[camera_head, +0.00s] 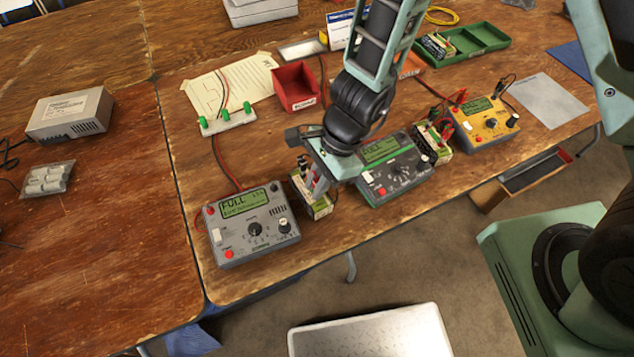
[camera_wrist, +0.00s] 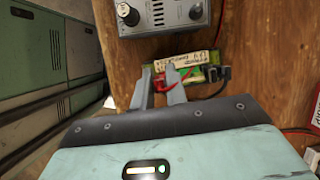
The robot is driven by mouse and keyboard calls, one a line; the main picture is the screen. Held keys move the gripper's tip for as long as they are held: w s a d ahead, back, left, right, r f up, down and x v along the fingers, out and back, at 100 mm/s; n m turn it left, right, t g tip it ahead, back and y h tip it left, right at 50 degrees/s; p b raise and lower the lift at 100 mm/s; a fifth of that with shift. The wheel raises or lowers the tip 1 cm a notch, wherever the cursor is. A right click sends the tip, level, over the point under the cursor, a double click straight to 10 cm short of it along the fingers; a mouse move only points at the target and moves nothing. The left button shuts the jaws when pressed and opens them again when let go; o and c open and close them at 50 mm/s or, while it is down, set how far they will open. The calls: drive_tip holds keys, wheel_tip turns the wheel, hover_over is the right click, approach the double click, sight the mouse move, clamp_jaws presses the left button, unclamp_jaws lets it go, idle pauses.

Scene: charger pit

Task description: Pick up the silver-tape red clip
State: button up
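My gripper (camera_head: 318,182) is low over a battery (camera_head: 320,207) that stands between two chargers. In the wrist view, the two fingers of my gripper (camera_wrist: 159,78) stand apart at the near side of the green and white battery (camera_wrist: 196,62). A red clip (camera_wrist: 161,83) shows partly between and behind the fingers; I cannot tell whether they touch it. Its silver tape cannot be made out. A black clip (camera_wrist: 221,73) sits at the battery's right end. My gripper hides the red clip in the head view.
A grey charger (camera_head: 250,225) with a "FULL" display is left of my gripper. A green-edged charger (camera_head: 395,168) is close on the right. Further right are another battery (camera_head: 432,142) with clips and a yellow charger (camera_head: 482,124). A red bin (camera_head: 296,88) stands behind.

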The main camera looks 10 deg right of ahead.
sight(317, 180)
wheel_tip(317, 180, up, 10)
drive_tip(key=p, duration=0.3)
drive_tip(key=shift+p, duration=0.35)
idle(0.3)
drive_tip(key=shift+a+r, duration=0.1)
drive_tip(key=shift+a, duration=0.25)
drive_tip(key=a+p, duration=0.4)
drive_tip(key=a, duration=0.3)
drive_tip(key=a+f+p, duration=0.1)
drive_tip(key=a+p, duration=0.3)
drive_tip(key=a, duration=0.3)
drive_tip(key=a+p, duration=0.5)
drive_tip(key=a, duration=0.2)
drive_tip(key=shift+s+a+f, duration=0.15)
drive_tip(key=shift+s+f, duration=0.1)
drive_tip(key=shift+f, duration=0.15)
drive_tip(key=shift+f, duration=0.15)
